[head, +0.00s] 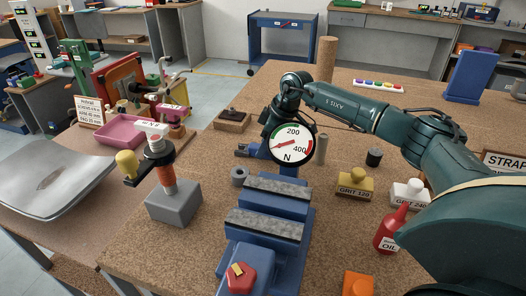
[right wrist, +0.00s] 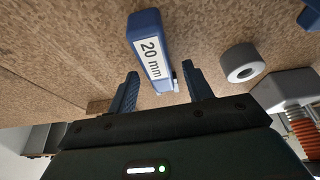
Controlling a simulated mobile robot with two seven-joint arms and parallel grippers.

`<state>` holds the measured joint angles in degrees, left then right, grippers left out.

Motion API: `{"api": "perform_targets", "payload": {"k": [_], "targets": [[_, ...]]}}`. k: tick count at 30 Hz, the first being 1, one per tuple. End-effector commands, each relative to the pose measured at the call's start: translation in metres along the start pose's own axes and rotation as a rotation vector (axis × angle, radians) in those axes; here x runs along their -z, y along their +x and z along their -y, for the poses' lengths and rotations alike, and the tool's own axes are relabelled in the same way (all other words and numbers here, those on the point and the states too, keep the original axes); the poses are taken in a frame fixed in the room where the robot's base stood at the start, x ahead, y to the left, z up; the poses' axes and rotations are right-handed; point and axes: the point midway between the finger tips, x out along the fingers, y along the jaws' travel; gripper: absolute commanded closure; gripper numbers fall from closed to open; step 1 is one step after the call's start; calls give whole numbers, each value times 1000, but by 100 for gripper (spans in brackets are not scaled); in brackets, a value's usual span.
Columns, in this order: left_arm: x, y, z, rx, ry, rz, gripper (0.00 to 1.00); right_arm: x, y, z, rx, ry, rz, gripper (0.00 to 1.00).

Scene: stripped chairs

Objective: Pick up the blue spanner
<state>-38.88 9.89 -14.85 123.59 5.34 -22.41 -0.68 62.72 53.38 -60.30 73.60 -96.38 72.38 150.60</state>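In the right wrist view, a blue bar labelled "20 mm" (right wrist: 150,48), which I take for the blue spanner, lies between the two fingers of my right gripper (right wrist: 160,68). The fingers are apart, one on each side of the bar, and I see a gap on the left; contact on the right is unclear. The bar's far shape is not clear. In the head view my right arm reaches in from the right and ends behind a round dial marked N (head: 292,144), which hides most of the gripper. My left gripper is not in view.
A blue vise (head: 265,265) with grey jaws stands in front. A grey ring (head: 238,175) and a grey block with a red column (head: 172,203) are left of it.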

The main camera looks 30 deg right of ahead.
Motion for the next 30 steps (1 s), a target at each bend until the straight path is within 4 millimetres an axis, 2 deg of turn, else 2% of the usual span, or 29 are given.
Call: {"api": "perform_targets", "payload": {"k": [2, 18, 30], "targets": [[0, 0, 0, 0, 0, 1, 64, 0, 0, 0, 0, 0, 0, 56], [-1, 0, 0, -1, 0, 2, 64, 0, -1, 0, 0, 0, -1, 100], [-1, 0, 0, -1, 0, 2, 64, 0, -1, 0, -1, 0, -2, 100]]}}
